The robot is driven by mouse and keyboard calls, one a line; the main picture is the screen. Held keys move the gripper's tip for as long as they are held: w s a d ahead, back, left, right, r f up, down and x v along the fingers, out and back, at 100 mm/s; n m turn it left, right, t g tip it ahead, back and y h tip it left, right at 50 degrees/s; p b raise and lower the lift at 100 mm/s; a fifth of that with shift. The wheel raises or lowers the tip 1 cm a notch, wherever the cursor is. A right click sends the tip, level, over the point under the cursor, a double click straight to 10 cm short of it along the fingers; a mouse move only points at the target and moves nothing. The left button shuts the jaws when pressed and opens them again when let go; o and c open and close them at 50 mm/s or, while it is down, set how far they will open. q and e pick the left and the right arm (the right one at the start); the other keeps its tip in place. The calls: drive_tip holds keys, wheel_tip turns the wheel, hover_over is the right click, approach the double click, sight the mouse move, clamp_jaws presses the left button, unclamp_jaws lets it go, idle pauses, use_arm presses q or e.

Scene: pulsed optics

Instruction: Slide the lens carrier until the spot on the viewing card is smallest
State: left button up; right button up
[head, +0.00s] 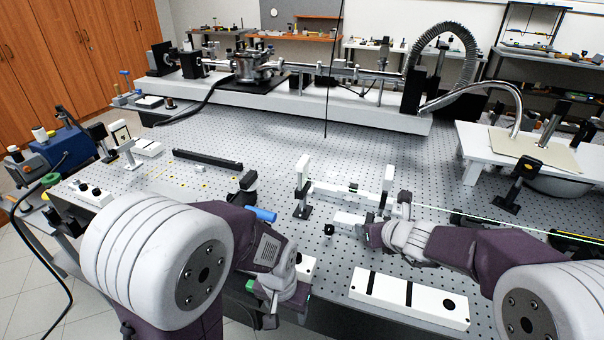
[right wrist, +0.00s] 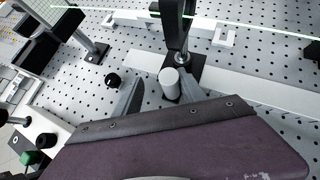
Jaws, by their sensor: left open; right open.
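The lens carrier shows in the right wrist view as a dark upright holder (right wrist: 172,28) on a black base with a pale round knob (right wrist: 170,82). It rides on a pale flat rail (right wrist: 245,88). My right gripper (right wrist: 160,92) is open, its two fingers on either side of the knob; contact cannot be told. In the head view, my right gripper (head: 366,234) is low beside the rail. My left gripper (head: 273,300) is open, away from the rail.
A thin green beam (head: 480,220) crosses above the rail. A small black knob (head: 328,230) stands near the card's foot. A white panel (head: 408,298) lies in front of the right arm. A blue-handled tool (head: 262,214) lies left of the card. The perforated table behind is mostly clear.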

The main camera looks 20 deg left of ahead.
drive_tip(key=shift+w+d+r, duration=0.1)
drive_tip(key=shift+w+r, duration=0.15)
drive_tip(key=shift+r, duration=0.05)
drive_tip(key=shift+r, duration=0.15)
drive_tip(key=p+v, duration=0.3)
drive_tip(key=v, duration=0.4)
drive_tip(key=shift+s+d, duration=0.15)
drive_tip(key=shift+s, duration=0.05)
drive_tip(key=shift+s, duration=0.1)
